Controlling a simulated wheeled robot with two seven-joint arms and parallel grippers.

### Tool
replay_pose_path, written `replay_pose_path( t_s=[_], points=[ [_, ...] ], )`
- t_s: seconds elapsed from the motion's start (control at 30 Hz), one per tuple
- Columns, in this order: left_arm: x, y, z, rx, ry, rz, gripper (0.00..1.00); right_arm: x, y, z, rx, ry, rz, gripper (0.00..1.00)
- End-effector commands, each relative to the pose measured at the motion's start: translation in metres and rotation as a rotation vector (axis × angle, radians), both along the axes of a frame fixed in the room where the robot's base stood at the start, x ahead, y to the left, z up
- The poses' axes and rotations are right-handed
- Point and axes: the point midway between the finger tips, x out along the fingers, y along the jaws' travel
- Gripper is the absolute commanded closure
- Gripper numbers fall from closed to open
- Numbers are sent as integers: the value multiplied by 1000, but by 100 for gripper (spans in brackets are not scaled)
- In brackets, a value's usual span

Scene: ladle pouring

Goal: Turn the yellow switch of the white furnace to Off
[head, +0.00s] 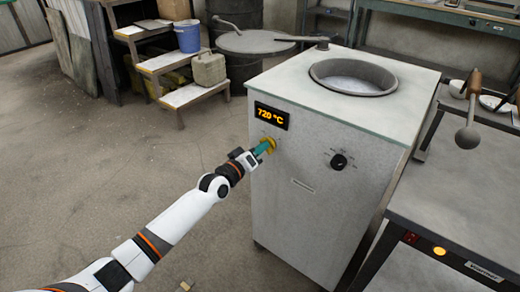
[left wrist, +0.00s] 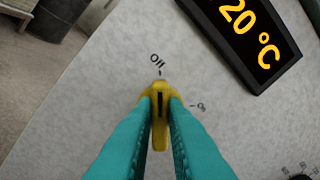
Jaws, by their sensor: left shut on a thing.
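The white furnace (head: 320,185) stands in the middle of the head view, with a lit display (head: 271,116) reading 720 °C on its front. The yellow switch (head: 268,144) is on that front, below the display. My left gripper (head: 262,149) is at the switch, its teal fingers shut on it. In the left wrist view the fingers (left wrist: 160,112) grip both sides of the yellow switch (left wrist: 160,85). The black line on the switch points up at the tick under the "Off" label (left wrist: 157,60). The "On" label (left wrist: 198,106) is to the right. My right gripper does not show.
A black dial (head: 339,161) sits right of the switch on the furnace front. The round furnace opening (head: 352,77) is on top. A ladle (head: 468,135) and a dark table (head: 455,215) are at the right. The floor at the left is mostly clear.

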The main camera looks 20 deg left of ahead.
Motion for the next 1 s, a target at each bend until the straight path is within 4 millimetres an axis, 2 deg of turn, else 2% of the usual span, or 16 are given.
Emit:
replay_pose_path(
  t_s=[0.47,0.5,0.6,0.87,1.0],
  points=[
    [-1,0,-2,-13,10,-1,100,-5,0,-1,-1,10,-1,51],
    [-1,0,-2,-13,10,-1,83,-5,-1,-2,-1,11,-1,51],
    [0,0,-2,-13,8,-1,67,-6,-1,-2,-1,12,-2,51],
    [0,0,-1,-12,6,0,66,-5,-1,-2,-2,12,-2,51],
    [-8,3,0,-13,6,0,66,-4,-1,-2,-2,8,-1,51]
  ],
)
